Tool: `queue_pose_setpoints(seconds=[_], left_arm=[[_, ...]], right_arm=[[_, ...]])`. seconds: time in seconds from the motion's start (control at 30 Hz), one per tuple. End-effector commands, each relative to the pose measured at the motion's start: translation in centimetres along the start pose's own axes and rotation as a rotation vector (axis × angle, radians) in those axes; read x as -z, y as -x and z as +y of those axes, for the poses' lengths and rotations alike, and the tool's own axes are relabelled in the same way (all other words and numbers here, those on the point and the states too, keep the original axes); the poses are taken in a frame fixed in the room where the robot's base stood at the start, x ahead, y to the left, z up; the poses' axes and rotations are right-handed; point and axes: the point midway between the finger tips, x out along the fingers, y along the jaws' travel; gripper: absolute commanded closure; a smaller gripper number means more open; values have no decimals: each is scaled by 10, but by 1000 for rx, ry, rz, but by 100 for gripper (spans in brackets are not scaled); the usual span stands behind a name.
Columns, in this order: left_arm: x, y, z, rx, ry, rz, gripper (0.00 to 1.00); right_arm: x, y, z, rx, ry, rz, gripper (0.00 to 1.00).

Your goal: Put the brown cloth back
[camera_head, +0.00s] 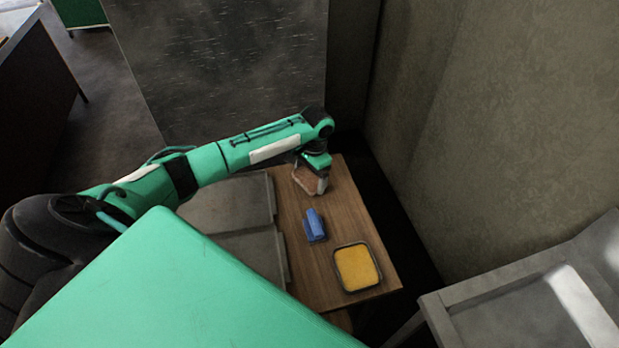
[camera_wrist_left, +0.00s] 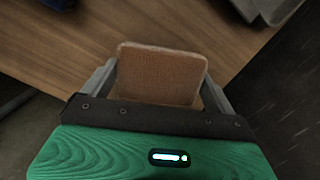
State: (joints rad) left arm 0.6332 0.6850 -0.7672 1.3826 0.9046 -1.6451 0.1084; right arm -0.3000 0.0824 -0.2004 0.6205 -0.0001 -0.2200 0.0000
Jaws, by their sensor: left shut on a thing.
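The brown cloth (camera_wrist_left: 162,75) is a flat, rounded square. It shows in the left wrist view between the two fingers of my left gripper (camera_wrist_left: 160,88). My left gripper is shut on it. In the head view my left gripper (camera_head: 318,182) is over the far end of the wooden table (camera_head: 318,262), with the cloth (camera_head: 306,179) at its fingers. The wrist view shows wood behind the cloth; I cannot tell whether the cloth touches the table. My right gripper is not in view.
A blue object (camera_head: 315,226) and a dark-rimmed tray with a yellow inside (camera_head: 357,268) are on the table nearer me. Grey metal trays (camera_head: 232,207) lie along the table's left side. A wall (camera_head: 500,130) stands to the right, and a grey bench (camera_head: 530,310) is at the lower right.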

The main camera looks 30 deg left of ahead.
Motion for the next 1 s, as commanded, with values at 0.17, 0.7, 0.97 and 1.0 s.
queue_pose_setpoints(seconds=[0.17,0.7,0.97,1.0], left_arm=[[2,-18,0,0,-1,-1,28],[2,-20,0,0,-1,-1,0],[3,-1,0,1,-1,3,0],[3,6,0,1,-1,4,0]], right_arm=[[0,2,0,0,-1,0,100],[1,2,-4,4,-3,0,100],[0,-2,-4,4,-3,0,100],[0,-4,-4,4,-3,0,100]])
